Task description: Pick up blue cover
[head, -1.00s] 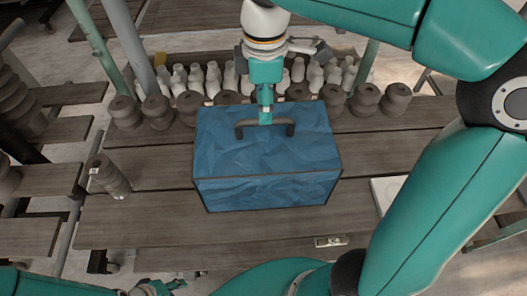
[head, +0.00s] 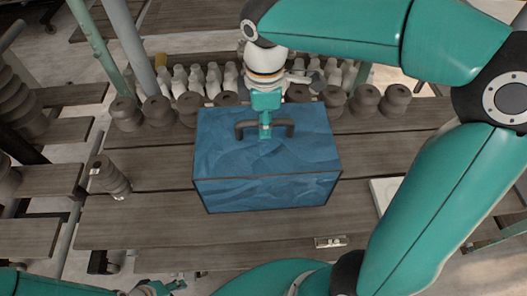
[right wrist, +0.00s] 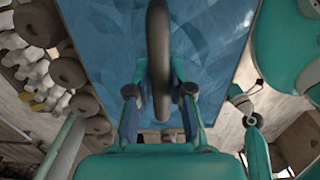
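The blue cover (head: 265,165) is a box-shaped lid with a crumpled-looking surface, dark edges and a dark bar handle (head: 246,126) on top. It sits upright on the slatted wooden table. My right gripper (head: 265,130) points down at the middle of the handle. In the right wrist view, the gripper (right wrist: 160,75) is open, with the handle (right wrist: 158,30) running between its fingers and a gap visible on each side; the blue cover (right wrist: 210,35) lies beyond. My left gripper (head: 160,288) shows only partly at the bottom edge, away from the cover; its finger state is unclear.
Several brown spools (head: 365,99) and pale bottle-like pieces (head: 213,78) stand behind the cover. A brown stacked piece (head: 110,177) leans at the left. A white flat item (head: 384,195) lies at the right. The table boards (head: 180,235) in front of the cover are mostly clear.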

